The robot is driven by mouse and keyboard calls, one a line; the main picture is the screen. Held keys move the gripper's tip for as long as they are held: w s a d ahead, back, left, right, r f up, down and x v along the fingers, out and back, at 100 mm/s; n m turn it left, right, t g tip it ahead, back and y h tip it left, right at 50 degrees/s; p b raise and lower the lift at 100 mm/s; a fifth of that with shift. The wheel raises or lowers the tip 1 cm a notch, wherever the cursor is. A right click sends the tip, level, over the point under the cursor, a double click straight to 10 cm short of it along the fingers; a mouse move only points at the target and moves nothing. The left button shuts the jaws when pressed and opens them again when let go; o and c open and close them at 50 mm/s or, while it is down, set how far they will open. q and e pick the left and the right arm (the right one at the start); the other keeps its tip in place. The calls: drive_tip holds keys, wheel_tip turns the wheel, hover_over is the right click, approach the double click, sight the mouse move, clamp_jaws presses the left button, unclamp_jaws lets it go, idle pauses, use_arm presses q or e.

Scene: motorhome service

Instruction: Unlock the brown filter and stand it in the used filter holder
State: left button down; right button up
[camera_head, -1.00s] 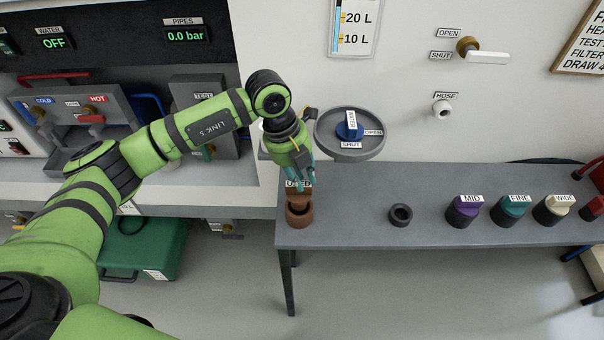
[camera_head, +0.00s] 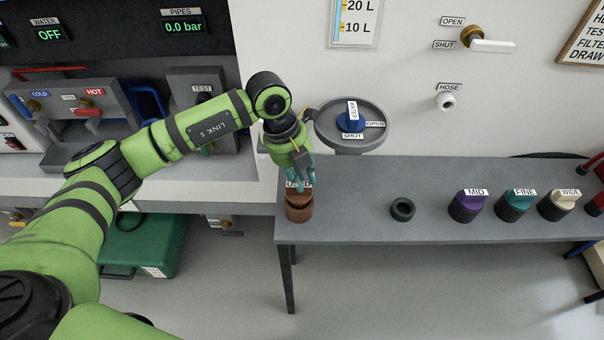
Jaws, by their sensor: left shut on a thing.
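My left gripper (camera_head: 300,176) points down at the left end of the grey bench. It is shut on the brown filter (camera_head: 298,199), whose top is partly hidden by the fingers. A white label there is partly covered by the fingers. My right gripper is not in view.
On the bench (camera_head: 350,225), an empty dark ring (camera_head: 402,209) stands right of the holder. Purple MID (camera_head: 468,206), teal FINE (camera_head: 515,206) and cream WIDE (camera_head: 558,206) filters stand farther right.

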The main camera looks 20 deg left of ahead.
use_arm(q)
drive_tip(key=shift+f, duration=0.2)
drive_tip(key=shift+s+r, duration=0.1)
drive_tip(key=shift+r, duration=0.1)
drive_tip(key=shift+r+p, duration=1)
drive_tip(key=shift+r, duration=0.45)
idle(0.4)
drive_tip(key=shift+f+b, duration=0.2)
drive_tip(key=shift+b, duration=0.2)
drive_tip(key=shift+f+b, duration=1.2)
drive_tip(key=shift+f, duration=0.35)
drive_tip(key=shift+r, duration=0.15)
drive_tip(key=shift+r, duration=0.1)
